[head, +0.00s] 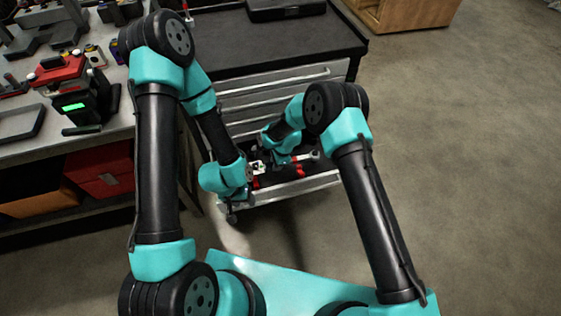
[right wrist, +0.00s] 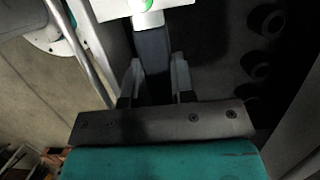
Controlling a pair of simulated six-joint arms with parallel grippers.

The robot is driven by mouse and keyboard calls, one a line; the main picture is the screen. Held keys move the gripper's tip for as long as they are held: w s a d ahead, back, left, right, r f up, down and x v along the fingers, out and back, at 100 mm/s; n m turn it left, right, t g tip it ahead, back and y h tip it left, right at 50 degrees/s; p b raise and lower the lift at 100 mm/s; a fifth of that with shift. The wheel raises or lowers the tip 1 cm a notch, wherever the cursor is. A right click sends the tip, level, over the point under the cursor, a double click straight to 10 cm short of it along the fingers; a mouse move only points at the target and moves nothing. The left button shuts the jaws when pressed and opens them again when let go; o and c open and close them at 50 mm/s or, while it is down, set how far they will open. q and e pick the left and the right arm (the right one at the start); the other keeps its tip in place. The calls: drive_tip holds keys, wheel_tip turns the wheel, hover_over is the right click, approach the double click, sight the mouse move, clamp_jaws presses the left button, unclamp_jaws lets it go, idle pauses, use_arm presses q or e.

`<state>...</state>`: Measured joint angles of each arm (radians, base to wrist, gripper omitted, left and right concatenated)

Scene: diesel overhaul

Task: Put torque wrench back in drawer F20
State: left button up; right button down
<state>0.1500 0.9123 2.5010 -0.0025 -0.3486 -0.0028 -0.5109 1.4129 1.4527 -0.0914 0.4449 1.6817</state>
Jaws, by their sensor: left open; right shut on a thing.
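My right gripper (right wrist: 155,88) is shut on the dark grip of a bar-shaped tool, which I take to be the torque wrench (right wrist: 152,48). A pale collar joins the grip to a white part with a green mark at the top edge of the right wrist view. The rest of the tool is out of that view. In the head view my right gripper is mostly hidden by its own arm, low over the open bottom drawer (head: 318,184). My left gripper (head: 232,215) is open and empty at the drawer's front left corner. I cannot read a drawer label.
The grey cabinet (head: 285,100) has several shut drawers above the open one. Red items (head: 300,171) lie in the open drawer. Dark round pieces (right wrist: 262,66) show in the right wrist view. A workbench (head: 60,150) stands left. The floor (head: 460,160) at right is clear.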

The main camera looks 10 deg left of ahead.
drive_tip(key=shift+w+f, duration=0.1)
drive_tip(key=shift+f, duration=0.05)
idle(0.3)
drive_tip(key=shift+f, duration=3.7)
drive_tip(key=shift+f, duration=0.2)
drive_tip(key=shift+f, duration=0.95)
drive_tip(key=c, duration=0.9)
unclamp_jaws()
drive_tip(key=v, duration=1.7)
drive_tip(key=shift+r, duration=0.2)
